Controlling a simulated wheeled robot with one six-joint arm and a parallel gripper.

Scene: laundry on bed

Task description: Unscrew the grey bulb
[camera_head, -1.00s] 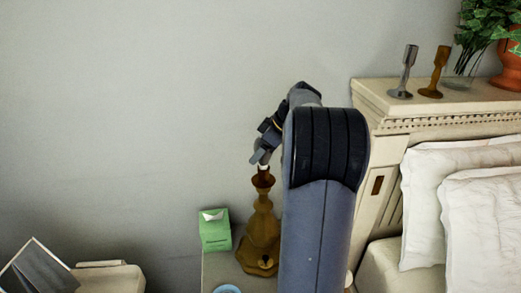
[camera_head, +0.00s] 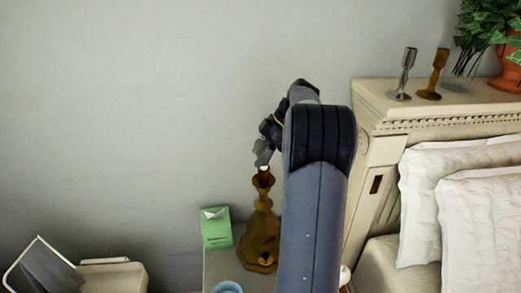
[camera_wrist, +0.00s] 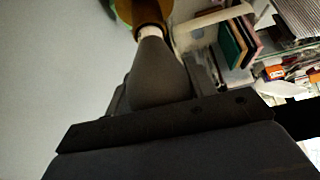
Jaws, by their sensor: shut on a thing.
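The grey bulb (camera_wrist: 157,78) shows in the wrist view, its narrow neck pointing up toward the lamp. My gripper (camera_head: 263,157) is shut on the bulb just above the lamp's top; the wrist view shows the jaws beside the bulb's wide part. The brown lamp base (camera_head: 261,236) stands upright on the nightstand in the head view, and its amber top edge (camera_wrist: 140,12) shows in the wrist view. A pale band lies between the bulb's neck and the lamp. I cannot tell whether the threads are still engaged.
A green tissue box (camera_head: 216,228) stands left of the lamp, with a blue cup (camera_head: 228,287) in front. The headboard (camera_head: 377,100) with two candlesticks (camera_head: 403,75) and a potted plant (camera_head: 505,60) is at right. Pillows (camera_head: 480,215) lie below it. The wall side is clear.

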